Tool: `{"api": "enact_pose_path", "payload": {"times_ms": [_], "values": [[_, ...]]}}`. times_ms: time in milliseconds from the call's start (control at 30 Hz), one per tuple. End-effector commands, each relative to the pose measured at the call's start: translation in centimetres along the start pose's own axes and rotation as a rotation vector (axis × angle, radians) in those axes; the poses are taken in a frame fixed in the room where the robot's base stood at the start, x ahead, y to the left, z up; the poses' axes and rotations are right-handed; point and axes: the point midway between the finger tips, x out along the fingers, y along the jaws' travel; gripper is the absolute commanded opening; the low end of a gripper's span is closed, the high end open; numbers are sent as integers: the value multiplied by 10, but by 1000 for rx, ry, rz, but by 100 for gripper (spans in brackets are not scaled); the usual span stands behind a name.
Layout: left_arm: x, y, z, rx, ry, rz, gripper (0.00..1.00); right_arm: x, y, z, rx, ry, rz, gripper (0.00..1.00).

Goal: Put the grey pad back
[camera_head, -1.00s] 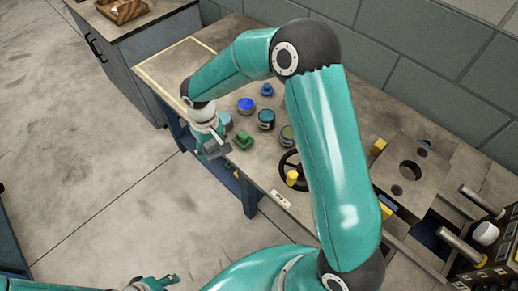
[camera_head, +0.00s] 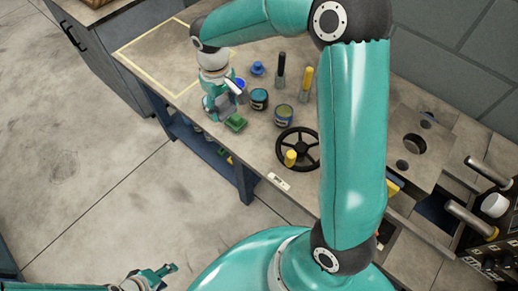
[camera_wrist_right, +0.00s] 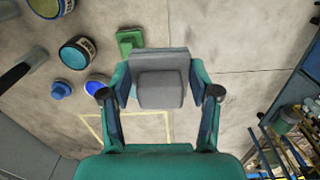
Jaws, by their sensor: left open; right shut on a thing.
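The grey pad (camera_wrist_right: 160,88) is a blocky piece with a wider plate and a rounded lower part. It sits between the fingers of my right gripper (camera_head: 218,108), which is shut on it. In the head view the gripper largely hides the pad. This gripper is over the front part of the bench (camera_head: 185,68), just left of a green block (camera_head: 236,123). In the right wrist view the pad's edge overlaps the green block (camera_wrist_right: 128,38); whether they touch cannot be told. My left gripper (camera_head: 166,271) is open and empty, low over the floor.
A yellow-outlined rectangle (camera_head: 128,60) marks a bare area at the bench's left end. Tins (camera_head: 259,99), a blue knob (camera_head: 257,69) and upright black-handled and yellow-handled tools (camera_head: 305,83) stand close to the right gripper. A black handwheel (camera_head: 313,150) lies further right.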

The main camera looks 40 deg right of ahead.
Motion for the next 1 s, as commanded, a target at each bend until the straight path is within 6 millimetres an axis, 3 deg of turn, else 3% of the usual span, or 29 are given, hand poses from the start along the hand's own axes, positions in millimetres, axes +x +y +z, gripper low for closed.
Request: {"api": "enact_pose_path", "payload": {"times_ms": [33,133,300,433,567,800,1000], "values": [[26,-9,0,0,0,0,50,4,19,10,4,10,2,24],[46,-16,0,0,0,0,50,-10,46,33,-15,9,-1,24],[64,-23,0,0,0,0,50,-27,70,65,-43,5,-12,24],[68,-24,0,0,0,0,50,-23,75,74,-54,0,-17,24],[69,-25,-1,0,0,0,50,2,74,75,-57,-5,-18,24],[75,-27,-1,0,0,0,50,67,73,75,-56,-7,-18,24],[78,-28,-1,0,0,0,50,108,72,74,-56,-3,-18,24]]}}
